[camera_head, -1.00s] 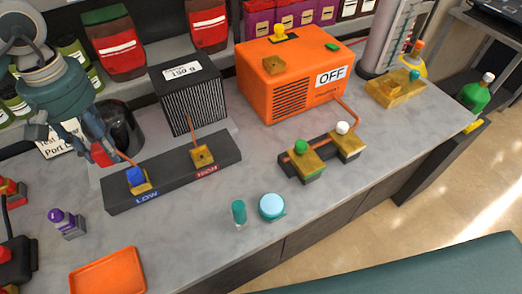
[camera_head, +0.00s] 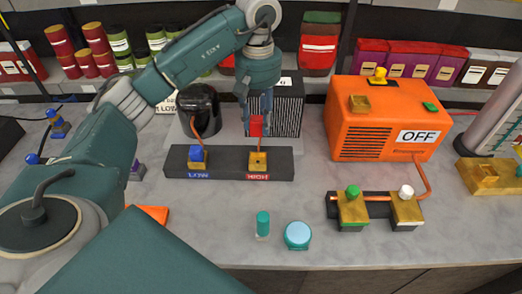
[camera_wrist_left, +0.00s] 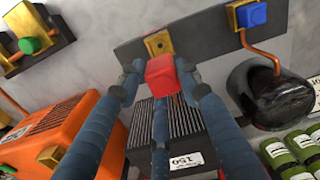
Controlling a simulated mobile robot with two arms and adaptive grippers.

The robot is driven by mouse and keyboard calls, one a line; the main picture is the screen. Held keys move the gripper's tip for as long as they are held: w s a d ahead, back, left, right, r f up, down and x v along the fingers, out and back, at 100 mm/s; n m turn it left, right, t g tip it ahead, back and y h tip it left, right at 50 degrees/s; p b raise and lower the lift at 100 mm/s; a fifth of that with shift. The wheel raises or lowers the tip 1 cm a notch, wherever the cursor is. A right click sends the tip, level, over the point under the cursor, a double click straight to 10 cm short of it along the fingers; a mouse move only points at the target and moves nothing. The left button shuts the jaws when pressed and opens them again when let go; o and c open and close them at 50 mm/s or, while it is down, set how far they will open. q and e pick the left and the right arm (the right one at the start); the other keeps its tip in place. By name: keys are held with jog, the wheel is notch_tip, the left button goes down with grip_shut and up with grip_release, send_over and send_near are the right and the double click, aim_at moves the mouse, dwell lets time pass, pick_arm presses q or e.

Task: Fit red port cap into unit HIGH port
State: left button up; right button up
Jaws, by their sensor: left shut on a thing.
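The red port cap (camera_head: 256,126) is held by my left gripper (camera_head: 257,118), which is shut on it. In the left wrist view the red cap (camera_wrist_left: 162,75) sits between the fingers of my left gripper (camera_wrist_left: 160,80). The unit's HIGH port (camera_head: 258,160) is a brass block with an open hole, marked by a red HIGH label; it also shows in the left wrist view (camera_wrist_left: 158,43). In the head view the cap is above the HIGH port, apart from it. The LOW port beside it carries a blue cap (camera_head: 196,154). My right gripper is not in view.
A black ribbed box (camera_head: 287,110) and a dark round vessel (camera_head: 197,110) stand behind the unit's dark base (camera_head: 228,170). The orange pump (camera_head: 384,120), marked OFF, stands to the right. A teal vial (camera_head: 263,224) and a round blue-topped jar (camera_head: 298,235) stand in front.

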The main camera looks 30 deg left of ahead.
aim_at(259, 135)
pick_arm(q)
notch_tip(259, 135, down, 6)
jog(key=shift+d+r+p, duration=0.15)
jog(key=shift+r+p, duration=0.1)
jog(key=shift+p, duration=0.25)
jog(key=shift+f, duration=0.65)
notch_tip(259, 135, down, 4)
jog(key=shift+r+p, duration=0.2)
jog(key=shift+p, duration=0.3)
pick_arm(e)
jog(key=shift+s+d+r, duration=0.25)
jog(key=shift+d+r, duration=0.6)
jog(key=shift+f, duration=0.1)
pick_arm(q)
jog(key=shift+f+b, duration=0.65)
jog(key=shift+b, duration=0.1)
jog(key=o, duration=1.2)
jog(key=shift+r, duration=0.1)
jog(key=shift+o, duration=0.3)
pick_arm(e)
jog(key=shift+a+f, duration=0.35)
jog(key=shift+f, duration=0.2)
pick_arm(q)
jog(key=shift+r, duration=0.1)
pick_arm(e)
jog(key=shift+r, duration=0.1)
